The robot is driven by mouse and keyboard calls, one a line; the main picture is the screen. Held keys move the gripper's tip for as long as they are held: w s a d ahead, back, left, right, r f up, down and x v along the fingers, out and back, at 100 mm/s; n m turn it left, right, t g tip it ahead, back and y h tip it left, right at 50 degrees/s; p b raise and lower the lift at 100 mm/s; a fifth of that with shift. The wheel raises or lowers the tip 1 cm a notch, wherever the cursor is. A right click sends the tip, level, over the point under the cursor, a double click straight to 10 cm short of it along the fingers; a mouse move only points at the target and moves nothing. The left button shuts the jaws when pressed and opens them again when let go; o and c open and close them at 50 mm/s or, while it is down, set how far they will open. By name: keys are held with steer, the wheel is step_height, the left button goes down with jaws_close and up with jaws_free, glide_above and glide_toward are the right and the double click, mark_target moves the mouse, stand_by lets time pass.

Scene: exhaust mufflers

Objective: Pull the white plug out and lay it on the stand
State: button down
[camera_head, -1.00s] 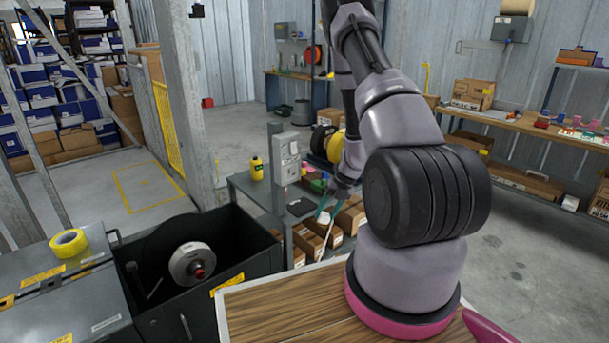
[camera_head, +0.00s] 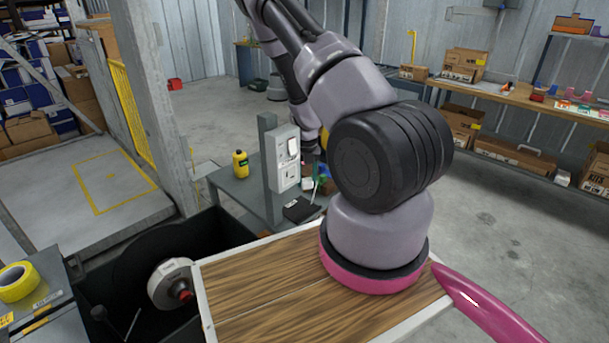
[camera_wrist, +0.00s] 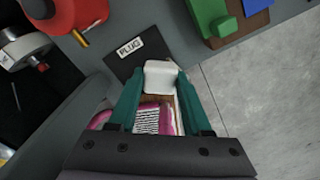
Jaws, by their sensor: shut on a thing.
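The white plug (camera_wrist: 160,77) is held between the teal fingers of my gripper (camera_wrist: 161,84) in the wrist view. A dark stand with a label reading PLUG (camera_wrist: 121,66) lies just past the fingertips, up and left of the plug. The plug overlaps the stand's edge in that view; I cannot tell if they touch. In the head view the dark stand (camera_head: 299,211) lies on the grey table, below the light grey socket box (camera_head: 283,172) on its post. My arm hides most of the gripper there.
A yellow bottle (camera_head: 240,164) stands on the grey table (camera_head: 228,184), left of the post. In the wrist view, a red object (camera_wrist: 72,12) and a green object (camera_wrist: 211,17) lie near the stand. A dark bin with a reel (camera_head: 168,284) is at lower left.

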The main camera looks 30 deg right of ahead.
mark_target(307, 203)
steer(key=shift+f, duration=3.6)
steer(key=shift+c, duration=1.3)
jaws_free()
step_height(307, 203, up, 11)
steer(key=shift+f, duration=0.1)
